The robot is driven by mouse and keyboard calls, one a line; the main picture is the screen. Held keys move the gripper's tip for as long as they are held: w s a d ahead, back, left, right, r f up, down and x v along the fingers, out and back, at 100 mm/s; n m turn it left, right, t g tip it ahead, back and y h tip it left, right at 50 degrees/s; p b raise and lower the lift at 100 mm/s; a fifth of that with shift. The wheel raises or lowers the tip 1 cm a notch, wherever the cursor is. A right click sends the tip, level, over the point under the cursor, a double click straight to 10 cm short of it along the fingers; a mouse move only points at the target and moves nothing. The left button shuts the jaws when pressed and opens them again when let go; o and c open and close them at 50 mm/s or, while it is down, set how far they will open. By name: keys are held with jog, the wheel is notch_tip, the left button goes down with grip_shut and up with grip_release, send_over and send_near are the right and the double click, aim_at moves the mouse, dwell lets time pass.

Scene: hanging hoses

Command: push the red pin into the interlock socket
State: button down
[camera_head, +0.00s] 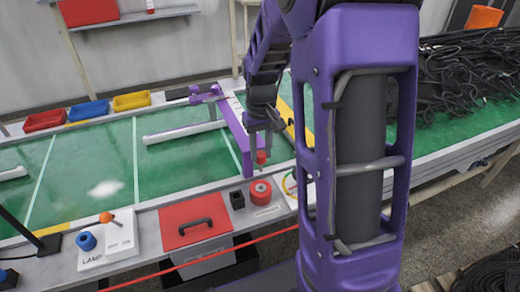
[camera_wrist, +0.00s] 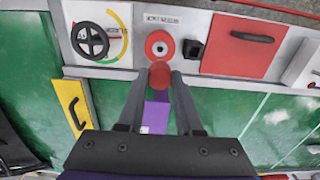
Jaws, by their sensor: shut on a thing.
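The red pin (camera_head: 261,157) is held between the fingertips of my gripper (camera_head: 259,146), above the front ledge of the green table. In the wrist view the pin (camera_wrist: 160,74) is between the two grey fingers of my gripper (camera_wrist: 160,82), which are shut on it. The interlock socket (camera_head: 260,190) is a round red piece on the ledge, below the pin in the head view. In the wrist view the socket (camera_wrist: 159,46) is a red ring with a pale centre, just beyond the pin. A gap shows between pin and socket in the head view.
A small black block (camera_head: 237,200) stands beside the socket. A red lid with a black handle (camera_head: 195,222) is left of it. A black handwheel (camera_wrist: 90,40) is on the socket's other side. A purple frame (camera_head: 228,125) stands on the green table behind my gripper.

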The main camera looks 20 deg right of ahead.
aim_at(261, 167)
jog(key=shift+f+b, duration=1.85)
jog(key=shift+f, duration=1.05)
jog(key=shift+f+b, duration=1.2)
jog(key=shift+f, duration=1.25)
jog(key=c, duration=0.5)
grip_release()
jog(key=shift+r, duration=0.1)
notch_tip(261, 167, up, 17)
jog(key=p, duration=0.3)
jog(key=shift+r, duration=0.1)
